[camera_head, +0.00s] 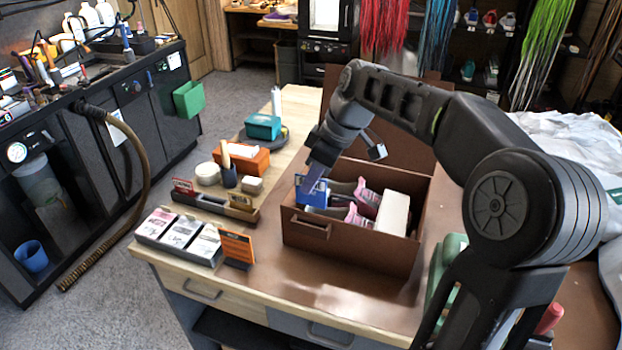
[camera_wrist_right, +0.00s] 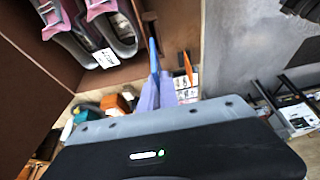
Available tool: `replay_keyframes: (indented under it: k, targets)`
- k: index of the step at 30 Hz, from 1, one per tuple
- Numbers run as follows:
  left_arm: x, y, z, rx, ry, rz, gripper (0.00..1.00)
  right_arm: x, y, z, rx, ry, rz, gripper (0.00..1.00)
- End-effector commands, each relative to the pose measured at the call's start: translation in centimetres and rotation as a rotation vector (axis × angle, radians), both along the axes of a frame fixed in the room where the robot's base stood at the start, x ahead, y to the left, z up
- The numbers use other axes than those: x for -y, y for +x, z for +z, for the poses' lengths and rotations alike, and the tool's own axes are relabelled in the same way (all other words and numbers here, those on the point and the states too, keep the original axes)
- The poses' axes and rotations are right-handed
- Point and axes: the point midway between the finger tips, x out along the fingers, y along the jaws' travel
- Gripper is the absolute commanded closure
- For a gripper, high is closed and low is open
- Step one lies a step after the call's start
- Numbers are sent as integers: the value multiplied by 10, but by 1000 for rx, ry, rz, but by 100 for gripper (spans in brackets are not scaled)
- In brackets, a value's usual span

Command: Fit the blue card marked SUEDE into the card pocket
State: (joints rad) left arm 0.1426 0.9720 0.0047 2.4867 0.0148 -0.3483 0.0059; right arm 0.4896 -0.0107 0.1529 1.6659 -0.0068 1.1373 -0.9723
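The blue card (camera_head: 312,192) is upright at the left front corner of the brown box (camera_head: 355,245); its print is too small to read. In the right wrist view the card (camera_wrist_right: 153,54) shows nearly edge-on between the fingertips. My right gripper (camera_head: 317,174) reaches down from above and is shut on the card's upper part. The card pocket (camera_head: 310,226) appears as a framed slot on the box's front wall, just below the card. I cannot tell whether the card's lower edge touches the wall. My left gripper is not in view.
Grey-pink sneakers (camera_head: 366,192) and a white block (camera_head: 394,212) lie in the open box. A card rack (camera_head: 215,203), printed cards (camera_head: 180,232) and an orange card (camera_head: 238,246) stand to the left. The tabletop before the box is clear.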

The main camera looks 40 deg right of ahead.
Motion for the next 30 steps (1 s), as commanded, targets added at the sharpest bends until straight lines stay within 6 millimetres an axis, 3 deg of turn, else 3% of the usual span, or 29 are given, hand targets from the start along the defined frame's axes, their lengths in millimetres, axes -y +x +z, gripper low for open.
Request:
replay_keyframes:
  k: [3,12,30]
  targets:
    - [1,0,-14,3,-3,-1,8,0,0,-17,0,0,0,100]
    - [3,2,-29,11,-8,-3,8,0,0,-38,0,0,0,100]
    - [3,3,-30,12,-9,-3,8,0,0,-39,0,0,0,100]
